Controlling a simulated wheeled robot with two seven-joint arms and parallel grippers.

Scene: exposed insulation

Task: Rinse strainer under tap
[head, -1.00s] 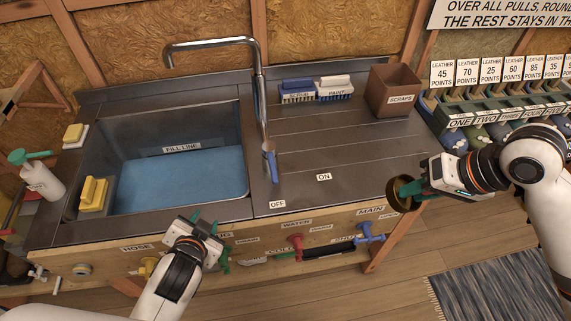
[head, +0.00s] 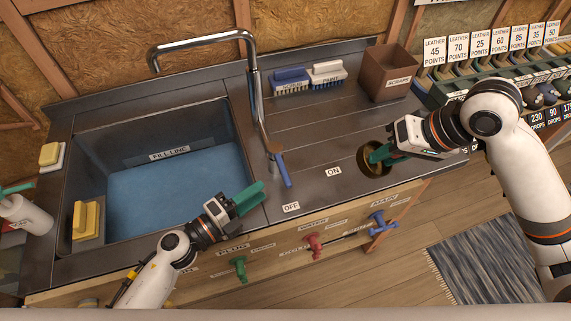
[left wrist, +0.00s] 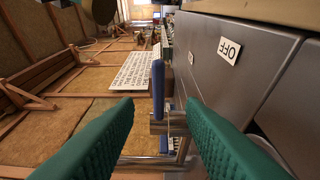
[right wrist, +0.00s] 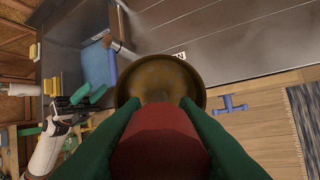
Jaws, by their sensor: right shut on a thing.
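My right gripper (head: 384,153) is shut on the strainer's red handle (right wrist: 158,140). The strainer (head: 372,165) is a round, brown, brass-like bowl, held above the right end of the counter, right of the ON label. Its bowl also shows in the right wrist view (right wrist: 160,80). The tap (head: 255,95) curves over the sink, its spout toward the back left. Its blue lever (head: 283,172) points toward the OFF label. My left gripper (head: 250,197) is open and empty at the sink's front right. In the left wrist view the lever (left wrist: 158,88) shows ahead, between the fingers.
The sink (head: 108,190) holds blue water near a FILL LINE label. Blue and white brushes (head: 292,78) and a brown SCRAPS bin (head: 388,72) stand at the counter's back. Yellow sponges (head: 85,220) sit left. Coloured valves (head: 314,244) line the front. The middle counter is clear.

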